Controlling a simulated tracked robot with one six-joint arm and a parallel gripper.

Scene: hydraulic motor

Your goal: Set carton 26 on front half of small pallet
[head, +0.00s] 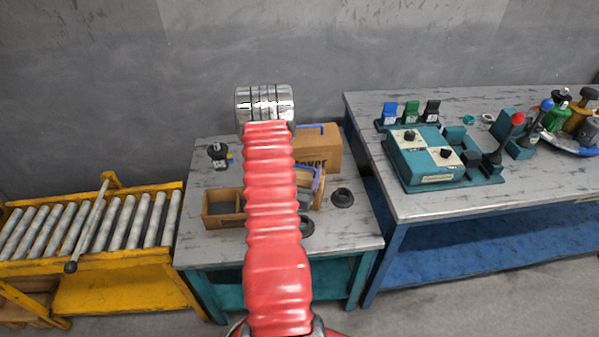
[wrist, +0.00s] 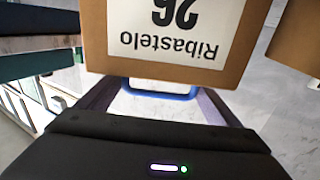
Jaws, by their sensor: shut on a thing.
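Carton 26 (wrist: 230,55) is a brown box with a white label reading "Ribastelo 26", upside down in the wrist view. A blue handle (wrist: 160,96) shows at its near edge, between the dark fingers of my gripper (wrist: 160,86). My gripper is shut on the carton. In the head view my red arm hides the gripper. A brown piece with a blue loop (head: 316,180) shows just right of the arm; I cannot tell whether it is carton 26. I cannot make out the small pallet in either view.
A brown carton (head: 322,150) stands at the back of the grey table (head: 200,245). A divided wooden box (head: 222,222) and a dark round part (head: 342,197) sit there too. A yellow roller conveyor (head: 90,262) is left, a blue workbench (head: 455,205) right. Another brown box (wrist: 300,35) edges the wrist view.

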